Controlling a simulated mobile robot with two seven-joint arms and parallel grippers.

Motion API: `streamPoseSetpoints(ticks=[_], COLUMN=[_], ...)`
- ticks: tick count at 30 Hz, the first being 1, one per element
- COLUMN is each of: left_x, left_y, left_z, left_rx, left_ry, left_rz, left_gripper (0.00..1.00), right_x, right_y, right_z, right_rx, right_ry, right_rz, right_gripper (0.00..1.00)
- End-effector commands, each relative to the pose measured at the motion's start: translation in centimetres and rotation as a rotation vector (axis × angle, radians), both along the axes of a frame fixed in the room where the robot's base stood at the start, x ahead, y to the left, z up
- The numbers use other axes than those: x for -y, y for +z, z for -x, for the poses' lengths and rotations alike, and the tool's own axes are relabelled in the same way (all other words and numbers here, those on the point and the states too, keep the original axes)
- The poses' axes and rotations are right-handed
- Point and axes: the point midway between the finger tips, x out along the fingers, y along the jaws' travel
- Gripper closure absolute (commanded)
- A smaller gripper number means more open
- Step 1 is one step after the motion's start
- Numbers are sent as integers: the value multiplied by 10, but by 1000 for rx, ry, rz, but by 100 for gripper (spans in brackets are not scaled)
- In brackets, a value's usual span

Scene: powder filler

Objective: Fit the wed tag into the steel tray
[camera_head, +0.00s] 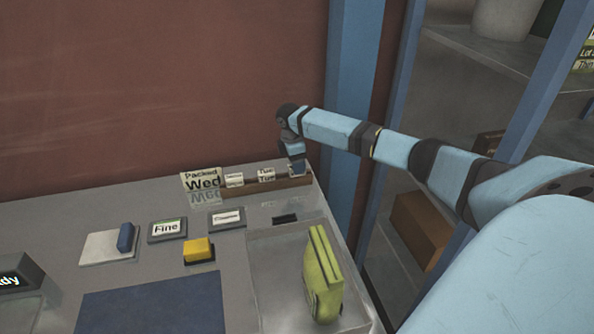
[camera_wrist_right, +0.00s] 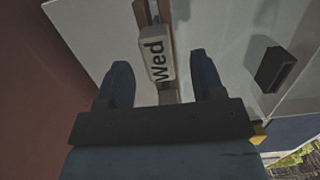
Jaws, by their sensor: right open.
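The Wed tag (camera_wrist_right: 156,60), a small white block with black letters, stands in a wooden rack (camera_wrist_right: 165,14). In the wrist view it lies between the two spread fingers of my right gripper (camera_wrist_right: 162,85), with gaps to both. In the head view my right gripper (camera_head: 296,172) points down at the rack's right end and mostly hides this tag. A grey steel tray (camera_head: 262,290) with low walls is at the front right, holding a green-yellow box (camera_head: 322,274). A dark slotted holder (camera_head: 285,218) is at its back; it also shows in the wrist view (camera_wrist_right: 274,69). My left gripper is out of view.
The rack also holds a Tue tag (camera_head: 266,174) and another tag (camera_head: 234,180). A "Packed Wed" sign (camera_head: 201,181) stands left of it. A Fine label (camera_head: 167,230), a yellow block (camera_head: 197,249) and a blue mat (camera_head: 150,306) lie left of the tray.

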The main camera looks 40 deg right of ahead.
Motion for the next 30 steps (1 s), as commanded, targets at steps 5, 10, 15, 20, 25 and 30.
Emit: streamPoseSetpoints(ticks=[5,10,15,20,25,30], left_x=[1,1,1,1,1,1], left_y=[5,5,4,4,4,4], left_z=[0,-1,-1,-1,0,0], left_rx=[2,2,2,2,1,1], left_ry=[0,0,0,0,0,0], left_rz=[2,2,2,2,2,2], left_gripper=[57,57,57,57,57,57], right_x=[2,3,3,3,3,3], right_y=[-21,-26,-25,-25,-25,-23], right_z=[1,1,1,1,1,1], right_rx=[-1,-1,0,0,0,1], right_ry=[1,1,1,0,0,0], right_rz=[-1,1,0,0,0,0], right_gripper=[38,38,52,89,91,91])
